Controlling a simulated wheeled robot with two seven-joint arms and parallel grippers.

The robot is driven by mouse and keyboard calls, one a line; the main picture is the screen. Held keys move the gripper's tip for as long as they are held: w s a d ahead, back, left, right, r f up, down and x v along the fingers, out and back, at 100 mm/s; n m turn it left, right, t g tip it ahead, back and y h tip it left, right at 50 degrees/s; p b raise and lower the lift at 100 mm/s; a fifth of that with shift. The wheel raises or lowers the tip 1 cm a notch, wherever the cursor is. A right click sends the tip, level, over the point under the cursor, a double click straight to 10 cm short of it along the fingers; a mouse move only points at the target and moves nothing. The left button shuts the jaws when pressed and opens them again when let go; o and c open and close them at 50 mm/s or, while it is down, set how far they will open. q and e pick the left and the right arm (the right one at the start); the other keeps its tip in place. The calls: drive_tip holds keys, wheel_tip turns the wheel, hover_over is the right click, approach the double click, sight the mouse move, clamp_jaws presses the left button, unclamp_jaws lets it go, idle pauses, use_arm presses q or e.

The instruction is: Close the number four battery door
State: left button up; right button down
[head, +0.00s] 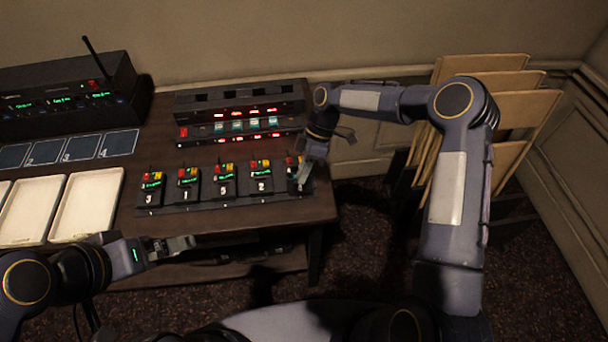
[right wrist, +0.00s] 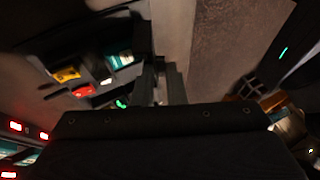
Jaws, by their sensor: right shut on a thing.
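A row of small black packs stands in a rack along the table's front right, with red and yellow tops and green displays. The labels read 3, 1, 5 and 2 from the left. The rightmost pack (head: 293,163) is partly covered by my right gripper (head: 304,178), and I cannot read its number. In the right wrist view my fingers (right wrist: 166,82) are close together at the edge of a dark pack (right wrist: 125,78) with yellow and red buttons. They are shut on its battery door, which they mostly hide. My left gripper (head: 180,244) is by the table's front edge, its opening unclear.
A black charger bank (head: 240,97) with red lights and teal items stands behind the packs. Pale trays (head: 87,205) and numbered dark cards (head: 82,148) lie at left, with a black radio unit (head: 65,98) behind. Folded wooden chairs (head: 490,95) lean against the wall at right.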

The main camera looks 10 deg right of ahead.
drive_tip(key=shift+w+f+m+g+b, duration=0.15)
drive_tip(key=shift+w+g+b, duration=0.3)
drive_tip(key=shift+g, duration=0.25)
drive_tip(key=shift+w+f+m+g+b, duration=0.15)
drive_tip(key=shift+w+g+b, duration=0.25)
drive_tip(key=shift+g, duration=0.3)
drive_tip(key=c, duration=1.5)
unclamp_jaws()
drive_tip(key=shift+w, duration=0.1)
drive_tip(key=b+v, duration=0.1)
drive_tip(key=v, duration=0.7)
